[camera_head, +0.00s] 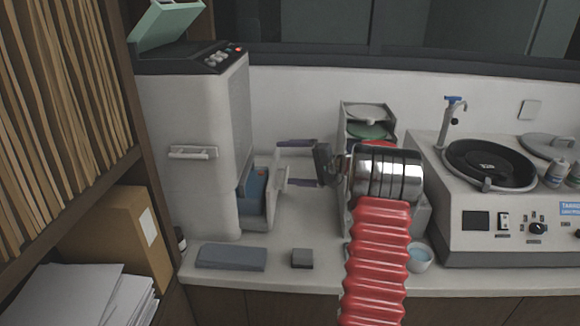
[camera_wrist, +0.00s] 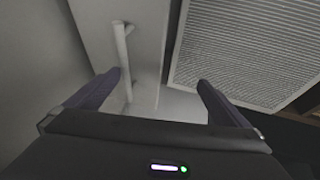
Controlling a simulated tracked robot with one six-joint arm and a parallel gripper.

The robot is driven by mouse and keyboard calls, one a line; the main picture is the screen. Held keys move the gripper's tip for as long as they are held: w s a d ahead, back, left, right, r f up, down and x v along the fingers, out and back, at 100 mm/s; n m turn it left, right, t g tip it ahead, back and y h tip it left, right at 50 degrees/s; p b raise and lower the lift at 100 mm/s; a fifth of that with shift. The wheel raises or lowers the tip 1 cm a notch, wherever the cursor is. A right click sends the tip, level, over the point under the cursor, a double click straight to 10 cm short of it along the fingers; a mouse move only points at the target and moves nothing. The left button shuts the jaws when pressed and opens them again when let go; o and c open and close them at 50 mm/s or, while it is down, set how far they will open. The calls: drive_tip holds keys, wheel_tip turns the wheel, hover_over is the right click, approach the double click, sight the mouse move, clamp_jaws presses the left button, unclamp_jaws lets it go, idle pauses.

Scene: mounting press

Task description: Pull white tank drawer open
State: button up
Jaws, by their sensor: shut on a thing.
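The white tank drawer (camera_head: 272,200) stands partly out from the right side of the tall white machine (camera_head: 195,140). A blue tank (camera_head: 254,191) shows in the gap behind its front panel. My gripper (camera_head: 284,163) is at the drawer front, shut on the drawer's handle. In the wrist view, the pale bar handle (camera_wrist: 122,55) runs down to the left finger of my gripper (camera_wrist: 160,80). The fingers look wide apart there, and the exact contact is hard to see.
A grey flat block (camera_head: 231,257) and a small dark block (camera_head: 302,259) lie on the counter in front. A tray rack (camera_head: 352,116) stands behind my arm. A grinding machine (camera_head: 480,225) and a small bowl (camera_head: 419,260) are to the right. Shelves of folders (camera_head: 62,100) border the left.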

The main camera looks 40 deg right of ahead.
drive_tip(key=s+r, duration=0.2)
drive_tip(key=shift+s+d+r, duration=0.15)
drive_tip(key=shift+s+d, duration=0.05)
drive_tip(key=shift+s, duration=0.2)
drive_tip(key=c, duration=1.1)
drive_tip(key=shift+s+d+f, duration=0.1)
drive_tip(key=shift+s+f, duration=0.05)
drive_tip(key=shift+f, duration=0.05)
drive_tip(key=shift+c, duration=1.2)
drive_tip(key=f+v, duration=0.1)
drive_tip(key=v, duration=1.3)
drive_tip(key=shift+s, duration=0.15)
drive_tip(key=shift+f, duration=0.15)
